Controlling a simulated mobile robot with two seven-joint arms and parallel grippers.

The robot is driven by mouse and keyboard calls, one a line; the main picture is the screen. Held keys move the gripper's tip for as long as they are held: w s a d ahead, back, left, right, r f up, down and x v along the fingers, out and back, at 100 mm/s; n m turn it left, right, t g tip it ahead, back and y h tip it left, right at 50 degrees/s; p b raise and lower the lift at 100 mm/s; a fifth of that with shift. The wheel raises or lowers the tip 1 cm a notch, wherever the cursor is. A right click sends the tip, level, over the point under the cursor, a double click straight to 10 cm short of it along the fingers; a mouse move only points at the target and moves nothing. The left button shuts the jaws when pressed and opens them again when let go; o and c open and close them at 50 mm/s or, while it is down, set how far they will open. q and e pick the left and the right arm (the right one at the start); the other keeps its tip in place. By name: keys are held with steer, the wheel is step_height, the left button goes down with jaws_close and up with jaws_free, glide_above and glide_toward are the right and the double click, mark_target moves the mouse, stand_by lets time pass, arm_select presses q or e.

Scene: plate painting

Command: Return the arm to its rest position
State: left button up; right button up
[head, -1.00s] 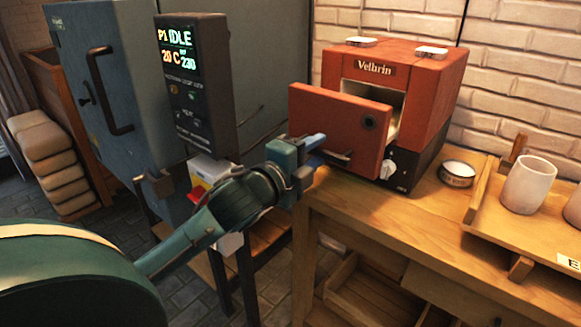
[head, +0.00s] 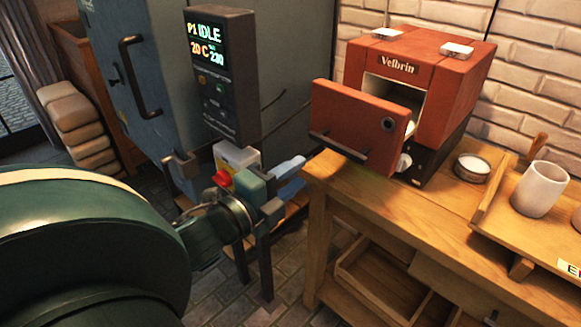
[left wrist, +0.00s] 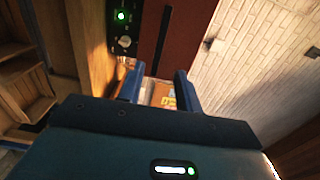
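My left arm (head: 215,225) comes in from the lower left. My right gripper is in neither view.
A large blue-grey kiln (head: 150,70) with a panel (head: 222,75) reading IDLE stands behind the arm. The wooden table (head: 425,205) carries a small round tin (head: 472,167) and a white cup (head: 540,190) in a tray. Tiled floor (head: 215,285) shows below the gripper.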

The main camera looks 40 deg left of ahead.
arm_select(q)
steer(key=shift+s, duration=0.15)
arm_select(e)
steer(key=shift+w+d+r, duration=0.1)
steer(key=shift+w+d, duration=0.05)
arm_select(q)
steer(key=s+d+f+n+g+p, duration=0.1)
steer(key=s+d+f+n+g, duration=0.1)
steer(key=d+f+n, duration=0.3)
steer(key=s+d+f+n+g+h+p, duration=0.1)
steer(key=s+d+f+n+g, duration=0.2)
steer(key=f, duration=0.8)
steer(key=s+d+f+n+g+p, duration=0.1)
steer(key=s+d+f+n+g, duration=0.1)
steer(key=d+f+n, duration=0.4)
step_height(320, 180, down, 3)
steer(key=shift+s+d+r+n+h, duration=0.1)
steer(key=shift+s+d+n+h, duration=0.3)
steer(key=shift+n, duration=0.5)
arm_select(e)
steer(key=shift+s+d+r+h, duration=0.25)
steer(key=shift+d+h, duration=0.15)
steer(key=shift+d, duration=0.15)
arm_select(q)
steer(key=shift+a, duration=0.1)
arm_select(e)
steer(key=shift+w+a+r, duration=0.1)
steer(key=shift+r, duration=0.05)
